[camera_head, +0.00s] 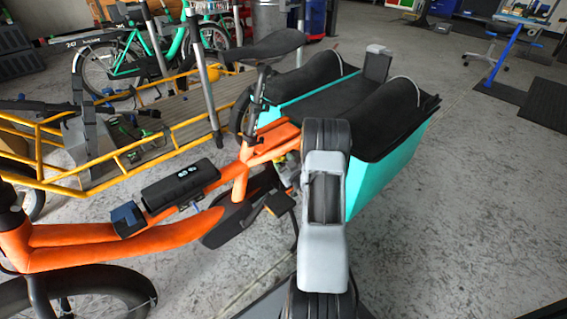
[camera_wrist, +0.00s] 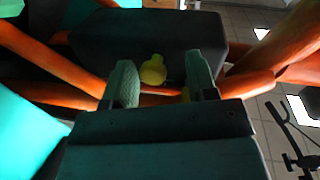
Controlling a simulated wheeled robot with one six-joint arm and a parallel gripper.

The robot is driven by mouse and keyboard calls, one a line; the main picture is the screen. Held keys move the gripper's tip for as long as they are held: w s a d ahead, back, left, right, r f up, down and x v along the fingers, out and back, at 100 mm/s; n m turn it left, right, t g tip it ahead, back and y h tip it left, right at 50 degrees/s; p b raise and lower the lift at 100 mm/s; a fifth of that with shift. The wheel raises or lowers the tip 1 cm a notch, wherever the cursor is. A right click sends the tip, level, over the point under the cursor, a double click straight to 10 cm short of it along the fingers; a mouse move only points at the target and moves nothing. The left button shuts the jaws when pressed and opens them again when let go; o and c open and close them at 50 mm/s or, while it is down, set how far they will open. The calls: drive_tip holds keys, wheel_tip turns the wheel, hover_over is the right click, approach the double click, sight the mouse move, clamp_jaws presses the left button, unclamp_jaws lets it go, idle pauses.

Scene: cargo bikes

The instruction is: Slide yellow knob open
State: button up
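A yellow knob (camera_wrist: 153,70) shows in the wrist view, on or just in front of the lower face of a dark box-shaped part (camera_wrist: 145,38) held between orange bike tubes (camera_wrist: 50,66). My gripper (camera_wrist: 160,84) is open, its two grey-green fingers on either side of the knob with a gap to each. I cannot tell how near the fingertips are to the dark part. The orange bike frame (camera_head: 140,235) there carries a black battery-like box (camera_head: 180,185).
A teal cargo box (camera_head: 385,165) with a black cover stands behind my arm. A yellow-railed cargo bike (camera_head: 180,150) is at the left, with a green bike (camera_head: 145,50) behind it.

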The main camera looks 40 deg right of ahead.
drive_tip(key=shift+s+d, duration=0.15)
drive_tip(key=shift+s, duration=0.3)
drive_tip(key=s+a+p, duration=0.1)
drive_tip(key=s+p, duration=0.2)
drive_tip(key=s, duration=1)
drive_tip(key=shift+a, duration=0.2)
